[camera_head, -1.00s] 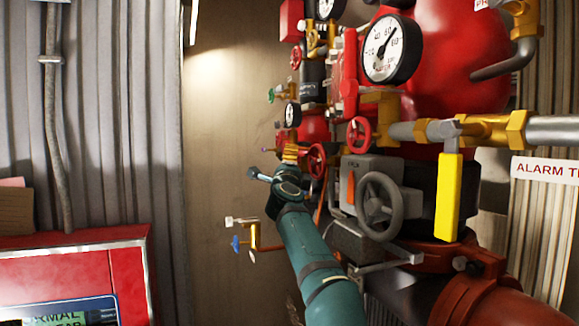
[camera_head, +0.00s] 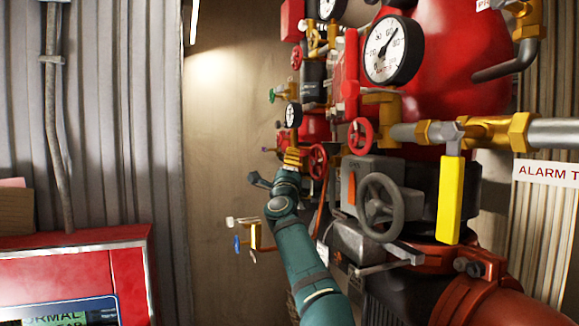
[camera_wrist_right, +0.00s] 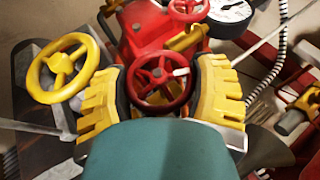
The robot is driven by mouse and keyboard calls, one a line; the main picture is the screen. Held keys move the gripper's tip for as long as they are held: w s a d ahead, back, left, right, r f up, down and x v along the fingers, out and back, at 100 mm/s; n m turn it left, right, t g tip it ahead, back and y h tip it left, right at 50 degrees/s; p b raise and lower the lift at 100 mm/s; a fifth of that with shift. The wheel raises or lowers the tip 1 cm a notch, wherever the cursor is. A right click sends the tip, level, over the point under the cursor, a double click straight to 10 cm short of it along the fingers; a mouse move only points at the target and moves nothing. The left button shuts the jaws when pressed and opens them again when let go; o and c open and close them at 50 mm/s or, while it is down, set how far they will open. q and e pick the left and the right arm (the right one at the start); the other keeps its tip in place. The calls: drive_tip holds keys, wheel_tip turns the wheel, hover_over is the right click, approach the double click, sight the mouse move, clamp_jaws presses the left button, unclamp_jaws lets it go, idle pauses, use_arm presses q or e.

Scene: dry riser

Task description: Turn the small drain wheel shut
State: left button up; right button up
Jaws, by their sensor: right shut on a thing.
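A small red handwheel with spokes (camera_wrist_right: 161,82) sits between the two yellow-padded fingers of my right gripper (camera_wrist_right: 160,92) in the right wrist view. The pads close on its left and right sides. In the head view my right gripper (camera_head: 291,158) is at the end of the teal arm, at the left side of the red valve assembly. A red wheel (camera_head: 317,160) shows just right of the fingers there; I cannot tell whether it is the one held. The exact contact is partly hidden by the gripper. My left gripper is not in view.
A grey handwheel (camera_head: 380,207) and a yellow lever (camera_head: 450,199) stand right of my arm. Another red wheel (camera_head: 361,135) is above. A small blue-handled valve (camera_head: 237,244) is left of the arm. A yellow wheel (camera_wrist_right: 62,68) lies beside the left finger in the wrist view.

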drive_tip(key=shift+f+m+t+h, duration=0.1)
drive_tip(key=shift+m+t+h, duration=0.2)
drive_tip(key=shift+m+t+h+p, duration=0.5)
drive_tip(key=shift+p, duration=0.25)
drive_tip(key=o, duration=1.2)
drive_tip(key=shift+n+g+y+b, duration=0.3)
drive_tip(key=shift+n+g+b, duration=0.15)
drive_tip(key=shift+b, duration=0.2)
drive_tip(key=shift+n+g, duration=0.25)
drive_tip(key=shift+n+g+y, duration=0.6)
drive_tip(key=shift+g+y, duration=0.2)
drive_tip(key=shift+y, duration=0.1)
